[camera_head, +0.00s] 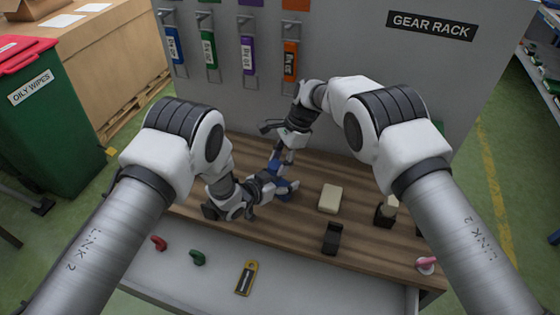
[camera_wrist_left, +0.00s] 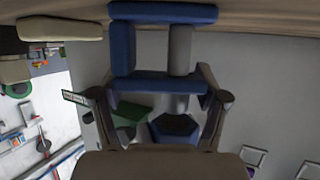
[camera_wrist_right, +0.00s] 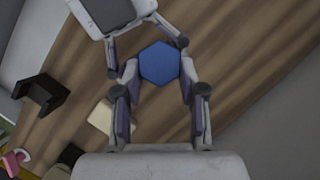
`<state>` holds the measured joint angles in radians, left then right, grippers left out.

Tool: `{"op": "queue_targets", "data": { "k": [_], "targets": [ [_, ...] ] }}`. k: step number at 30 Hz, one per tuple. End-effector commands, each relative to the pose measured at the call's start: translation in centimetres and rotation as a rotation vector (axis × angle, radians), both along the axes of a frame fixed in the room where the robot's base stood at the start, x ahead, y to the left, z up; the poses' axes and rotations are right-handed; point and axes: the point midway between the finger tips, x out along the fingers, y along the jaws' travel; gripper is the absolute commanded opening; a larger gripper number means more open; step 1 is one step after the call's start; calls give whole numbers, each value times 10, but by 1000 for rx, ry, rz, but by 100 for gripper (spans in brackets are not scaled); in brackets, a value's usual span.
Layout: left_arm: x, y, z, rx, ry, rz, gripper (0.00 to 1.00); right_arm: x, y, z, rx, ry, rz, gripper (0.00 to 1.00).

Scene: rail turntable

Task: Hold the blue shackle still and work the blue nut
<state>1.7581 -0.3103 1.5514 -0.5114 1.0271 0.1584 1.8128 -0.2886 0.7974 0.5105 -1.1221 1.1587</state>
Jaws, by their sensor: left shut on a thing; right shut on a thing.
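The blue shackle (camera_head: 285,190) stands on the wooden bench near the rack wall, partly hidden by my grippers. In the left wrist view the shackle (camera_wrist_left: 165,13) shows as a blue frame with a grey pin, between the fingers of my left gripper (camera_wrist_left: 160,95), which is shut on it. The blue nut (camera_wrist_right: 160,62) shows from above as a hexagon in the right wrist view. My right gripper (camera_wrist_right: 160,85) reaches down from above and is shut on the nut, one finger on each side. In the head view my left gripper (camera_head: 272,183) comes in low from the left.
A cream block (camera_head: 331,198), a black stand (camera_head: 332,238) and a black holder (camera_head: 386,215) stand to the right, with a pink shackle (camera_head: 427,265). Red (camera_head: 159,243) and green (camera_head: 197,257) shackles and a yellow tool (camera_head: 246,278) lie in front. The rack wall (camera_head: 350,75) rises behind.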

Motion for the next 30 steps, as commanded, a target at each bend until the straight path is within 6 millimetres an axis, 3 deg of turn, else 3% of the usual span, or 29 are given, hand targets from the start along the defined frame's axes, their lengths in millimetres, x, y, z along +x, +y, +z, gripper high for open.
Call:
{"op": "queue_targets", "data": {
  "k": [21, 28, 29, 30],
  "targets": [
    [1, 0, 1, -1, -2, 1, 31, 0, 0, 48, -1, 0, 0, 0],
    [1, 0, 1, -1, -2, 1, 31, 0, 0, 50, 0, 0, 0, 0],
    [1, 0, 1, -1, -2, 1, 81, 0, 0, 50, 0, 0, 0, 0],
    [1, 0, 1, -1, -2, 1, 95, 0, 0, 49, 0, 0, 0, 0]
  ]
}}
